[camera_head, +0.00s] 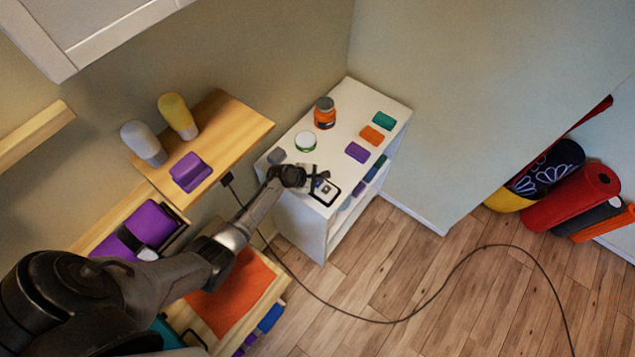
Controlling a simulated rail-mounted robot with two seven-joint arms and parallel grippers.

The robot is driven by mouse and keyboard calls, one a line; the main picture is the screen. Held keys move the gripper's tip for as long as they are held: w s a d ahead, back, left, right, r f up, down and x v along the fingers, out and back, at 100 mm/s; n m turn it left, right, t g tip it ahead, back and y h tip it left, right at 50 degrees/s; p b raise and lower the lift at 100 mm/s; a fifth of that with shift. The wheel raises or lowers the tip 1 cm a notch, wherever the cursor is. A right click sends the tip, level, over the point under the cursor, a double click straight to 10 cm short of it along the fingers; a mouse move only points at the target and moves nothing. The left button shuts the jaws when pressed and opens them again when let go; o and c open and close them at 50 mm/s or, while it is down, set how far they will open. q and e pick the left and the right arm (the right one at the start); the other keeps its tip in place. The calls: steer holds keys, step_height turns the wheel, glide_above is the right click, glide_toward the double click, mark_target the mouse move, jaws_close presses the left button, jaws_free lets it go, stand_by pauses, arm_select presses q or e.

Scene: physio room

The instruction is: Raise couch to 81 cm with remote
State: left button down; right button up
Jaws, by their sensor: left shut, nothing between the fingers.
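My left arm reaches in from the lower left. Its gripper (314,175) is shut and empty, low over the front edge of a white shelf unit (400,112). A small white device with a dark border (325,191), which looks like the remote, lies on the unit's top just below the fingertips. The gripper hides part of its upper left. I cannot tell whether the fingers touch it, and its buttons and display are too small to read. No couch is visible. My right gripper is not in view.
An orange-and-grey jar (324,113), a round green-and-white tin (305,141) and several coloured blocks (357,152) share the top. A wooden shelf (235,122) with two bottles is left. A dark cable (400,320) crosses the floor. Rolled mats (570,197) lie at right.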

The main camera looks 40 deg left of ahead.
arm_select(q)
steer(key=shift+f, duration=0.1)
steer(key=shift+f, duration=0.35)
stand_by(0.6)
